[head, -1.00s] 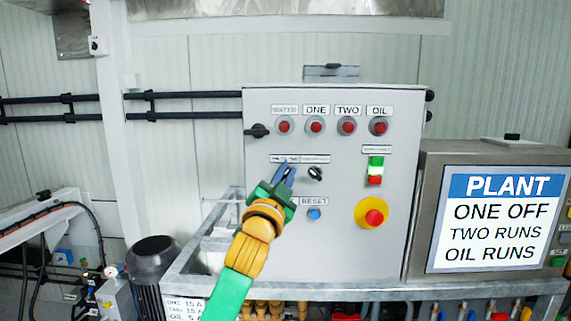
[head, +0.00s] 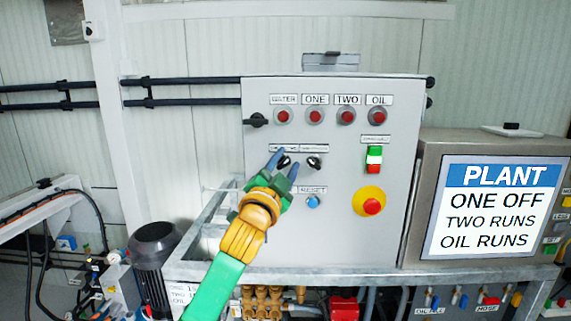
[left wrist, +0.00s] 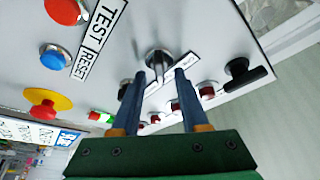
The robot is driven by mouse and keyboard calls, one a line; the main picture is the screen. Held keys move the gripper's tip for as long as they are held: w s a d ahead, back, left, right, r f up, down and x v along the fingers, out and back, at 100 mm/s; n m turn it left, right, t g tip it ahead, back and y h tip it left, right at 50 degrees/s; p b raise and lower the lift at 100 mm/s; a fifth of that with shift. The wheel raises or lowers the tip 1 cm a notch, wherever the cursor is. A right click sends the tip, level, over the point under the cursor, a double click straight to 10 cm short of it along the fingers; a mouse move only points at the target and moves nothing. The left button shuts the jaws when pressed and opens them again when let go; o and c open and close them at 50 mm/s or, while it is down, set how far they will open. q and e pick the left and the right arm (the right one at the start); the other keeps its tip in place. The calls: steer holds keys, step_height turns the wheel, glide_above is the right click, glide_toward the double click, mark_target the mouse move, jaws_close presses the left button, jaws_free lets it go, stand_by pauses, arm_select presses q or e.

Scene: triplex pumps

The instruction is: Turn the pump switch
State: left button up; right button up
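Two small black rotary switches sit side by side on the grey control panel, the left switch (head: 284,162) and the right switch (head: 314,162). The labels above them are too small to read. My left gripper (head: 286,163) is in front of the left switch, with its two blue fingers apart. In the left wrist view the fingers (left wrist: 159,76) are open and empty, and a dark switch knob (left wrist: 159,62) on a grey disc shows between and just beyond their tips. Contact cannot be told. The other switch (left wrist: 125,87) is partly hidden by a finger. My right gripper is not in view.
A blue reset button (head: 313,201) is below the right switch. A red emergency button on yellow (head: 371,202) is lower right. Red lamps (head: 315,116) line the top. A black handle (head: 256,120) is at the panel's left edge. The plant screen (head: 494,211) reads ONE OFF.

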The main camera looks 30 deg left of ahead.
arm_select(q)
steer(key=shift+s, duration=0.1)
steer(key=b+v, duration=0.4)
steer(key=v, duration=0.3)
